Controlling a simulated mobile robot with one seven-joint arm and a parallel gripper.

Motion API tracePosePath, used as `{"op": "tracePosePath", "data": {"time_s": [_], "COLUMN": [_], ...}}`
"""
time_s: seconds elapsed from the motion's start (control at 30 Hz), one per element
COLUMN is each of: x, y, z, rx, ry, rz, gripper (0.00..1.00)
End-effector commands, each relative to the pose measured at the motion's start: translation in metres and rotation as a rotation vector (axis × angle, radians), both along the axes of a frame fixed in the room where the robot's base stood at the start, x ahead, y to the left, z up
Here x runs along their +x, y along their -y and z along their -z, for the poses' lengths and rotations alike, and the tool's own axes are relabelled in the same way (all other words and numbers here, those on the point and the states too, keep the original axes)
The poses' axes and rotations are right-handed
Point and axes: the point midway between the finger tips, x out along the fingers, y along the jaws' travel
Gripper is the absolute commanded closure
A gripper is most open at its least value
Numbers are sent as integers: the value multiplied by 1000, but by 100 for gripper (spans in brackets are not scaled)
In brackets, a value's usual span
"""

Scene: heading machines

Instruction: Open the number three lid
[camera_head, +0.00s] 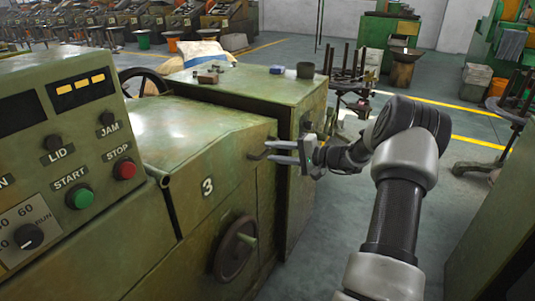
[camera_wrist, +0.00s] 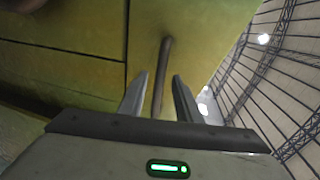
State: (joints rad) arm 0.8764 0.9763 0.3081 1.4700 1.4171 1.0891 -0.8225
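The number three machine (camera_head: 222,225) is a green painted body with a white "3" on its front. Its lid (camera_head: 200,128) is the sloped green cover on top and lies down, closed. A thin dark handle (camera_head: 256,155) sticks out at the lid's right end. My gripper (camera_head: 270,151) is level with the handle, reaching in from the right. In the wrist view my gripper (camera_wrist: 160,78) is open, with the handle bar (camera_wrist: 166,52) running between its two fingers. A gap shows beside the bar, and I cannot tell whether either finger touches it.
A control panel (camera_head: 70,130) with LID and JAM knobs and START and STOP buttons is at the left. A handwheel (camera_head: 236,248) juts from the machine front. A taller green cabinet (camera_head: 290,95) bearing small items stands behind the handle. Floor at right is partly free.

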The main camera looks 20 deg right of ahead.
Motion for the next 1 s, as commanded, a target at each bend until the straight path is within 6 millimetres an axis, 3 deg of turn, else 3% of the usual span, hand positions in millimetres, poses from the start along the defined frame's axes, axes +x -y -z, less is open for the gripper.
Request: {"op": "tracePosePath", "data": {"time_s": [0.2,0.57,0.77,1.0], "x": [20,24,24,24], "y": [-16,-18,-18,-18], "z": [6,6,6,5], "rx": [0,1,0,-1], "ry": [0,-1,0,1], "rz": [-1,0,0,0], "gripper": [69,69,100,100]}}
